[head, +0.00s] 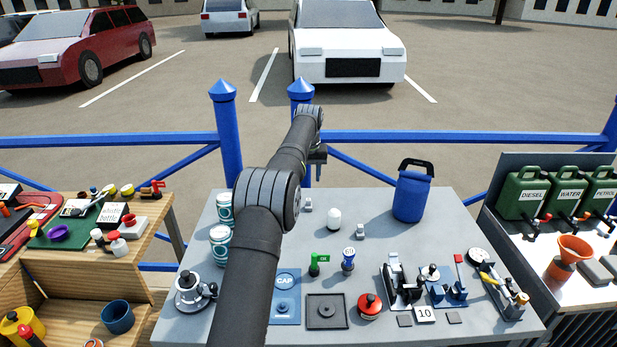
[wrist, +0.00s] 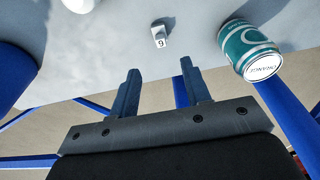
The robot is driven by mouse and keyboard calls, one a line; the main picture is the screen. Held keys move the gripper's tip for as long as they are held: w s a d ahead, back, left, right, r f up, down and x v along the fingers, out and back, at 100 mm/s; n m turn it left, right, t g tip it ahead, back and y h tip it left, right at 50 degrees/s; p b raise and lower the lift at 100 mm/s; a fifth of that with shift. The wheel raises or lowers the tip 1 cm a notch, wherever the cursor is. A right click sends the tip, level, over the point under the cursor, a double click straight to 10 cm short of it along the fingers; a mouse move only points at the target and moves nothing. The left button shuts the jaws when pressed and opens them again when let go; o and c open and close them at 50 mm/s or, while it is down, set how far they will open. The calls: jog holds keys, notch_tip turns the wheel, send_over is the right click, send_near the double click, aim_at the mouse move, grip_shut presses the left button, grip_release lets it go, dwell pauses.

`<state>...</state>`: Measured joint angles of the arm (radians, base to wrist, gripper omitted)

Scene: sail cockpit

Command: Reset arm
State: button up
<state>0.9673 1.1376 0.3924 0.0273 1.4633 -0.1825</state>
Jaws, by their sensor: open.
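My arm stretches across the grey table (head: 340,215) toward its far edge. My gripper (head: 318,160) is near the blue fence, beyond or above the far edge of the table. In the wrist view my gripper (wrist: 160,70) has its two fingers apart with nothing between them. A small grey numbered block (wrist: 158,36) stands on the table beyond the fingertips. A teal can (wrist: 250,48) stands to the right in that view, apart from the fingers.
A blue jug (head: 412,192) and a white rounded object (head: 334,218) stand on the table's far half. Teal cans (head: 220,243) stand at left. Clamps, stamps and a red-topped pot (head: 369,305) crowd the front. A blue fence rail (head: 450,137) runs behind.

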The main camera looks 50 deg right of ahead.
aim_at(308, 201)
jog(key=f, duration=0.4)
jog(key=w+d+f, duration=0.1)
jog(key=f, duration=0.7)
jog(key=shift+w+d, duration=0.15)
jog(key=shift+r, duration=1.8)
